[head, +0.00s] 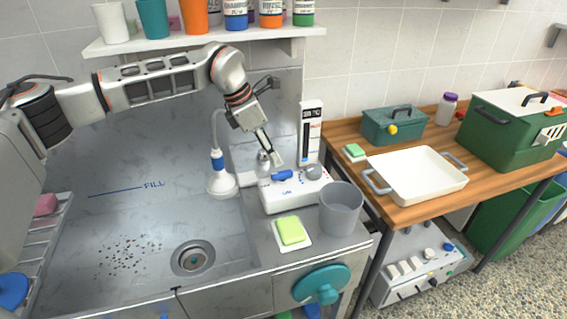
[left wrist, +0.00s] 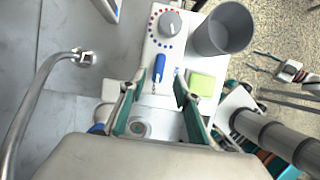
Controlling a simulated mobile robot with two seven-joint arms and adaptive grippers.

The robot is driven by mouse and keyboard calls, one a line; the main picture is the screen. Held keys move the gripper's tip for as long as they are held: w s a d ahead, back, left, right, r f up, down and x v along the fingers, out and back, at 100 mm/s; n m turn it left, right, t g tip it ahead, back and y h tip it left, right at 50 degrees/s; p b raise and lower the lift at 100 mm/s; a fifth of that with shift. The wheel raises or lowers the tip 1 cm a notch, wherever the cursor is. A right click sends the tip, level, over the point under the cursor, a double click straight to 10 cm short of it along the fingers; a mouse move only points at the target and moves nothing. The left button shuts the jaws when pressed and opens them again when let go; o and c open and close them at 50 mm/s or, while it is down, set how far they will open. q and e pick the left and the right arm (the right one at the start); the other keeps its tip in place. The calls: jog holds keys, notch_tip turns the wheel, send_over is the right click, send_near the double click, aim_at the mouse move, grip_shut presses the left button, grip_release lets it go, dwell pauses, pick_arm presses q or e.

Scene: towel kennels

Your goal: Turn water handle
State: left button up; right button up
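A white control box (head: 296,190) stands on the counter at the sink's right edge. It carries a short blue handle (head: 282,175) and a round grey knob (head: 314,172). In the left wrist view the blue handle (left wrist: 160,66) lies below the knob (left wrist: 171,22), which is ringed by red and blue dots. My left gripper (head: 272,158) is just above and behind the box. In the left wrist view its fingers (left wrist: 158,95) are apart and empty, with the handle beyond the gap between them. I cannot tell whether they touch anything. My right gripper is not in view.
A grey cup (head: 341,208) and a yellow-green sponge (head: 291,230) sit in front of the box. A teal wheel (head: 321,285) is on the cabinet front. A display post (head: 311,133) stands behind.

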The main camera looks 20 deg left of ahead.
aim_at(281, 172)
pick_arm(q)
jog(key=p+x, duration=0.1)
jog(key=x, duration=0.4)
jog(key=shift+s+a+f, duration=0.1)
jog(key=shift+a+f, duration=0.05)
jog(key=shift+f, duration=0.05)
jog(key=shift+d+f, duration=0.25)
jog(key=shift+f, duration=0.45)
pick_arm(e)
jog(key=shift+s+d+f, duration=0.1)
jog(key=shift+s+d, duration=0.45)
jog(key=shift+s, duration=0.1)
pick_arm(q)
grip_shut()
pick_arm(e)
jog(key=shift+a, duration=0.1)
